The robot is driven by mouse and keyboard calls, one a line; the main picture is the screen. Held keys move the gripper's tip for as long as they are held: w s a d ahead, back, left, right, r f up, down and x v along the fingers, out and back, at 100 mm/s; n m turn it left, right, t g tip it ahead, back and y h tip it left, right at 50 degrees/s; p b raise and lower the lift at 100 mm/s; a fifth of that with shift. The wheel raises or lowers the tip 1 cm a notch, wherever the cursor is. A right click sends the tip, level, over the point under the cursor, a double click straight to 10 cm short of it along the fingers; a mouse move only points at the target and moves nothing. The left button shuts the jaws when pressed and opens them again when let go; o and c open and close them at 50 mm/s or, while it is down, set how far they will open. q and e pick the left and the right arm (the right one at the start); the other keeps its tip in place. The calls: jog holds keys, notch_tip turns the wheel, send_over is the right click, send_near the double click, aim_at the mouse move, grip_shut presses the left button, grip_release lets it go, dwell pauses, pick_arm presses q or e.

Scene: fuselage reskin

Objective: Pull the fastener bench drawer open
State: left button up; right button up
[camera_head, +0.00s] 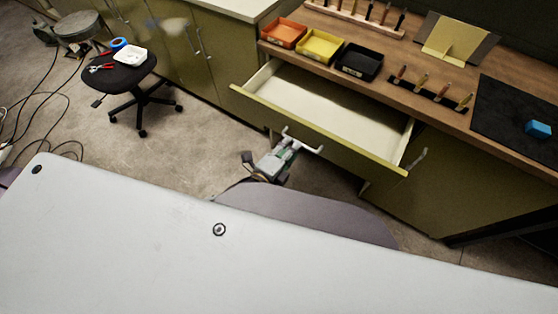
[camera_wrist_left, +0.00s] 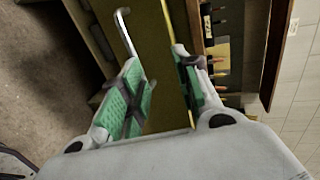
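The fastener bench drawer (camera_head: 330,100) stands well out from the wooden-topped bench in the head view. Its cream inside looks empty, and its olive front (camera_head: 350,150) faces me. A pale bar handle (camera_head: 308,147) sits on that front, and it also shows in the left wrist view (camera_wrist_left: 124,32). My left gripper (camera_head: 287,147) is at the handle, below the drawer front. In the left wrist view its green-padded fingers (camera_wrist_left: 162,76) are spread apart. The handle runs down behind one finger, so I cannot tell whether they touch. My right gripper is not in view.
Orange (camera_head: 284,33), yellow (camera_head: 320,46) and black (camera_head: 360,61) bins stand on the bench (camera_head: 415,75) above the drawer. A tool rack (camera_head: 430,95) and a dark mat (camera_head: 515,110) lie to the right. A black stool (camera_head: 125,75) stands at the left on open floor.

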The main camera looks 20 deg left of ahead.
pick_arm(q)
jog(key=shift+f+v, duration=0.1)
jog(key=shift+v, duration=1.25)
jog(key=shift+f+v, duration=0.15)
jog(key=shift+v, duration=1.15)
jog(key=shift+s, duration=0.1)
